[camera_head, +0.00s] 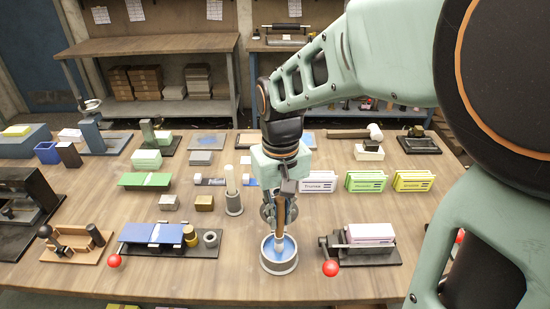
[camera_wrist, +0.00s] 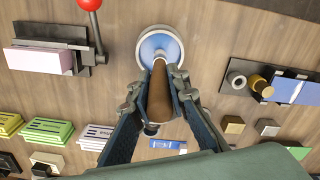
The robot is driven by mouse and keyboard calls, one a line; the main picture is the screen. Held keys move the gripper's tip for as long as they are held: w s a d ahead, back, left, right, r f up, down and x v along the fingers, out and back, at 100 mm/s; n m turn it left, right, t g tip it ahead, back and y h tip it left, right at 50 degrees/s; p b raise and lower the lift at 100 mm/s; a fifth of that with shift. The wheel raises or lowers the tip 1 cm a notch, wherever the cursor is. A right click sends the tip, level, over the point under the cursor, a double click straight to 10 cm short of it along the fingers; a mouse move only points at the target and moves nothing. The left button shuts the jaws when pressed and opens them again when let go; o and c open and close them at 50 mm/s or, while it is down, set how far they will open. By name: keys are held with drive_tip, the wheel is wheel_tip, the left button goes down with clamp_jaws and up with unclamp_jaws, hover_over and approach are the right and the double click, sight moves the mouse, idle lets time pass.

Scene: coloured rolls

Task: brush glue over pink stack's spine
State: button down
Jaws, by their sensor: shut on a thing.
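My gripper (camera_head: 280,212) is shut on the brown handle of a brush (camera_wrist: 158,95) and points down. The brush (camera_head: 281,222) is upright, and its pale tip reaches into the opening of a round grey pot (camera_head: 279,268) with a blue inside. The pot also shows in the wrist view (camera_wrist: 147,43); whether the tip touches the blue is hard to tell. The pink stack (camera_head: 370,233) lies in a dark clamp (camera_head: 340,256) with a red-knobbed lever, to the right of the pot. In the wrist view the pink stack (camera_wrist: 38,60) is at the left.
A blue stack (camera_head: 153,234) sits in another red-knobbed fixture left of the pot. A white cylinder (camera_head: 231,182) in a grey holder stands behind the pot. White, green and yellow labelled blocks (camera_head: 365,181) stand behind the clamp. Bare tabletop lies between pot and clamp.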

sight(280, 198)
drive_tip(key=shift+r+p, duration=2.85)
drive_tip(key=shift+r, duration=0.65)
drive_tip(key=shift+s+f, duration=0.1)
